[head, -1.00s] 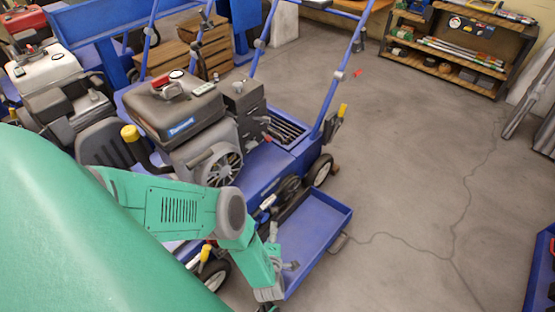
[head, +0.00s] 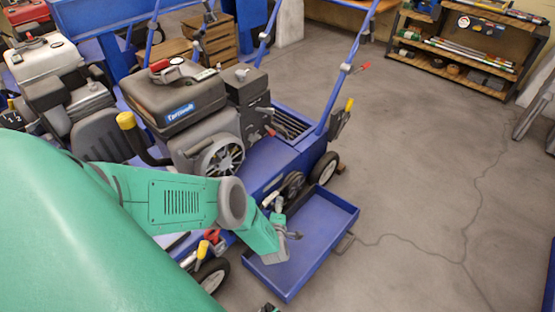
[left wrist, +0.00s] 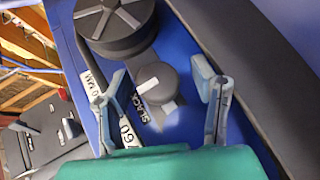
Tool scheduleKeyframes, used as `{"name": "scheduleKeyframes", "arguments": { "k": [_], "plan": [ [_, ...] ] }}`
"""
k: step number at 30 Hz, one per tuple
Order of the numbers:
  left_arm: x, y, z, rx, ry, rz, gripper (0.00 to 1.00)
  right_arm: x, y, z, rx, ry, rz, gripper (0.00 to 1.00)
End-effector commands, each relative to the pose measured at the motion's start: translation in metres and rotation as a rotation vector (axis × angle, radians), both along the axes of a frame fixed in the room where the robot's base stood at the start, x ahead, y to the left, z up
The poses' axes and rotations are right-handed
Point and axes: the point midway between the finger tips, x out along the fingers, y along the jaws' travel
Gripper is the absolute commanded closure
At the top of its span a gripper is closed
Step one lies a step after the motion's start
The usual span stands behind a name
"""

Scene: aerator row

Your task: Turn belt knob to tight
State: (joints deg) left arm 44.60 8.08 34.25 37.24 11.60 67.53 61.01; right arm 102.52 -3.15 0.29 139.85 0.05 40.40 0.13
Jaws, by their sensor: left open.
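In the left wrist view, the belt knob (left wrist: 157,88) is a small dark grey round knob on a blue panel, with a white mark on its top. The word SLACK is beside it, and the mark lies on the SLACK side. My left gripper (left wrist: 160,76) is open, one finger on each side of the knob. Gaps show between the fingers and the knob; I see no contact. In the head view my left arm (head: 180,198) reaches to the side of the blue aerator (head: 256,165). The knob is not clear there. My right gripper is not in view.
A larger dark pulley (left wrist: 115,25) sits just beyond the knob in the wrist view, and a white printed strip (left wrist: 128,130) runs beside it. A blue tray (head: 315,235) sticks out from the machine's side near my arm. The floor to the right is clear.

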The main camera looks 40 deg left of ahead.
Motion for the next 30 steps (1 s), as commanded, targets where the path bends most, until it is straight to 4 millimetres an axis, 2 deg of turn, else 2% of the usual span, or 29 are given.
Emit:
{"name": "scheduleKeyframes", "arguments": {
  "k": [2,3,7,30],
  "plan": [
    [0.0001,-0.0003,0.0003,0.000,0.000,0.000,0.47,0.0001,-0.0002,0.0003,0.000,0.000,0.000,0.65],
    [0.0000,-0.0002,0.0002,-0.001,-0.001,0.000,0.55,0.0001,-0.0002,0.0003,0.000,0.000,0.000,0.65],
    [-0.0001,0.0002,-0.0003,-0.002,0.000,0.000,1.00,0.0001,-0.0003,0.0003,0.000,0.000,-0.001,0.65],
    [-0.0015,0.0037,-0.0022,-0.001,-0.014,0.005,1.00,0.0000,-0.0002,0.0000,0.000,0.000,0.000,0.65]
  ]
}}
